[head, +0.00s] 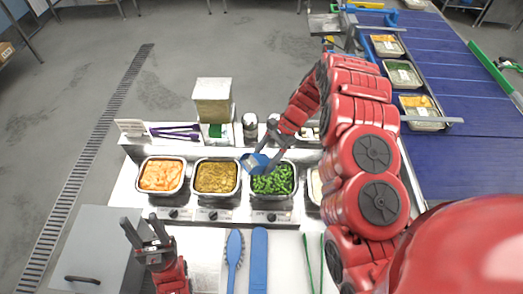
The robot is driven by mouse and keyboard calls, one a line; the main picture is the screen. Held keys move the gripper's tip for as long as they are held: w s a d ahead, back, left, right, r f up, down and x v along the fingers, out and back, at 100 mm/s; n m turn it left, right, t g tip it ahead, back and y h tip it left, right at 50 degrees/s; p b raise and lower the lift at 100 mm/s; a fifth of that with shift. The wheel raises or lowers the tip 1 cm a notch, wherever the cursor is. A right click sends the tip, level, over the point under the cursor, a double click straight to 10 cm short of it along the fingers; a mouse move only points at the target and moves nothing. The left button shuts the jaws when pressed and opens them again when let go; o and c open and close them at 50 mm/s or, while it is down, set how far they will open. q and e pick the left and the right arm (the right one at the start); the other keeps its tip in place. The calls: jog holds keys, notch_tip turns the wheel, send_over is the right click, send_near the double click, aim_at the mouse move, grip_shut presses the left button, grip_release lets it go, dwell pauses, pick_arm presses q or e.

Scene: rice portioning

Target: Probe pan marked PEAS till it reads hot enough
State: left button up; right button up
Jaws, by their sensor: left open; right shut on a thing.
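A metal pan of green food (272,180), which looks like the peas, sits in the counter. The small label in front of it is too small to read. My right gripper (273,149) reaches in from the right and is shut on a blue device (257,163), likely the probe. The device is at the pan's upper left edge. Any probe tip and reading cannot be made out, so I cannot tell whether it touches the food. My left gripper (146,232) is open and empty at the lower left, in front of the pans.
Pans of orange food (161,175) and brownish-yellow food (216,177) stand to the left. A blue spoon (234,250) and a blue flat tool (259,255) lie in front. A box dispenser (213,100) stands behind. A blue conveyor (445,130) carries filled trays at right.

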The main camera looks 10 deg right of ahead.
jog(key=shift+s+f, duration=0.2)
jog(key=shift+f, duration=0.1)
notch_tip(320, 180, down, 8)
jog(key=b, duration=0.2)
jog(key=shift+f, duration=0.25)
jog(key=shift+w, duration=0.1)
dwell(4.8)
jog(key=shift+r+p, duration=1)
jog(key=shift+r, duration=3.65)
